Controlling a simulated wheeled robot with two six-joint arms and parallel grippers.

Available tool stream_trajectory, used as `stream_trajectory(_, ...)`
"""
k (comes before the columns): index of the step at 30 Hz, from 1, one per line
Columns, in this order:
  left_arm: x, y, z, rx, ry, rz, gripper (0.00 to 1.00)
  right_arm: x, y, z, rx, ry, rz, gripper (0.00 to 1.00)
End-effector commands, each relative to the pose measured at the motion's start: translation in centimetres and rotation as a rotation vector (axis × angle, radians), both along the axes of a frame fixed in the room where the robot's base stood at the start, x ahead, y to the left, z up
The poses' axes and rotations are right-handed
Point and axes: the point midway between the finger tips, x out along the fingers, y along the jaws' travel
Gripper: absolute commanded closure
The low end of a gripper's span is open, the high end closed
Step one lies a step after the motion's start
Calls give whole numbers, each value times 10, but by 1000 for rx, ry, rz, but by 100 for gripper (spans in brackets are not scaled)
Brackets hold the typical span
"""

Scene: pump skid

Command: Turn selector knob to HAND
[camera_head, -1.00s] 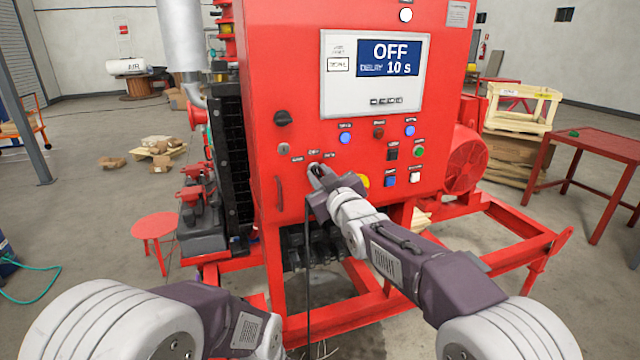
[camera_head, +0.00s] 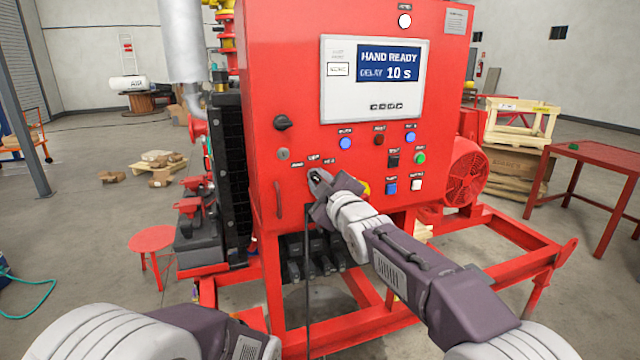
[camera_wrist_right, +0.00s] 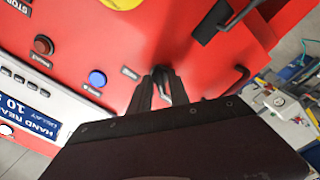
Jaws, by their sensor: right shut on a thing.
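The red control panel (camera_head: 300,110) stands in front of me in the head view. Its display (camera_head: 388,66) reads HAND READY, DELAY 10 s. My right gripper (camera_head: 317,178) is at the lower left of the panel, shut on the selector knob. The fingers hide most of the knob in the head view. In the right wrist view, the dark knob (camera_wrist_right: 161,74) shows between the two fingertips of my right gripper (camera_wrist_right: 162,84). My left arm shows at the bottom left of the head view, but its gripper is out of view.
Blue, red, green and black controls sit right of the gripper, including a blue button (camera_head: 345,143). A black rotary handle (camera_head: 283,122) is above left. A red stool (camera_head: 152,240) stands at left, a red table (camera_head: 590,160) at right.

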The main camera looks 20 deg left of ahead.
Motion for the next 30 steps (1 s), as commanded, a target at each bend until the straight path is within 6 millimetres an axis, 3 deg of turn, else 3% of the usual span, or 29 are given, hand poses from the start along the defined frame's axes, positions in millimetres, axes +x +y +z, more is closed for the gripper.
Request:
stream_trajectory(9, 0, 0, 0, 0, 0, 0, 64, 0, 0, 2, 0, -5, 0, 100)
stream_trajectory(10, 0, 0, 0, 0, 0, 0, 64, 0, 0, 2, 0, -5, 0, 75)
stream_trajectory(11, 0, 0, 0, 0, 0, 0, 64, 0, 0, 2, 0, -5, 0, 68)
stream_trajectory(22, 0, 0, -3, 0, 0, 0, 64, -3, -2, 0, 0, -3, 0, 68)
stream_trajectory(30, 0, 0, -22, 0, 0, 0, 64, -42, -28, -2, 1, -5, 0, 68)
